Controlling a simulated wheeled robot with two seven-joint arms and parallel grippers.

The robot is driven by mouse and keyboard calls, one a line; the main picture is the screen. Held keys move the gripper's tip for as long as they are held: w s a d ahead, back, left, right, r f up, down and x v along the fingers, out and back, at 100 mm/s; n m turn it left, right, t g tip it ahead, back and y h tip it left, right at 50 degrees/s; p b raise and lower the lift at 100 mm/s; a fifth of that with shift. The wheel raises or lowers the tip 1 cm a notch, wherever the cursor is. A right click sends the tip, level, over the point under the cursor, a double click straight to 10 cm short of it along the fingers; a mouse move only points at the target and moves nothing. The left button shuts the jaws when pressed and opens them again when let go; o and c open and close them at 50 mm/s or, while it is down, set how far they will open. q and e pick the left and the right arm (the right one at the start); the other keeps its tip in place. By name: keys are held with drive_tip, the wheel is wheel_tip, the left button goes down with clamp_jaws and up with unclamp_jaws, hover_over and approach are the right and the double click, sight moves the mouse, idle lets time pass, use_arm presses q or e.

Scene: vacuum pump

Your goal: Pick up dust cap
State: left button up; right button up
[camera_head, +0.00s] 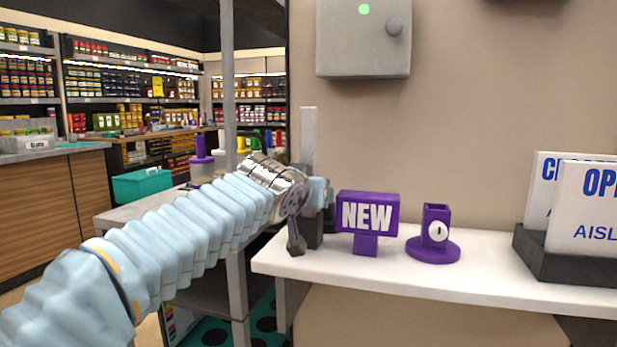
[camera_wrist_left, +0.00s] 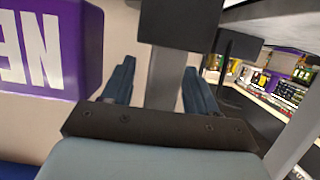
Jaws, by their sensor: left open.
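I cannot pick out a dust cap for certain in either view. My left arm reaches in from the left in the head view, and its gripper (camera_head: 320,193) is at the left end of the white counter (camera_head: 480,268), beside the purple NEW sign (camera_head: 367,215). In the left wrist view the two fingers (camera_wrist_left: 160,68) are apart. A grey post (camera_head: 308,135) shows between them there (camera_wrist_left: 166,80), with a dark block (camera_wrist_left: 178,25) at the top. I cannot tell whether the fingers touch the post. My right gripper is out of view.
A purple holder (camera_head: 434,235) with a round base stands right of the sign. White signs (camera_head: 585,205) in a dark stand (camera_head: 560,262) are at far right. A grey box (camera_head: 362,45) hangs on the wall. Bottles and a teal crate (camera_head: 142,186) are at left. The counter's front middle is clear.

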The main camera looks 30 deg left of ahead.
use_arm(q)
drive_tip(key=shift+c, duration=0.4)
drive_tip(key=c, duration=1)
clamp_jaws()
drive_tip(key=shift+r, duration=0.15)
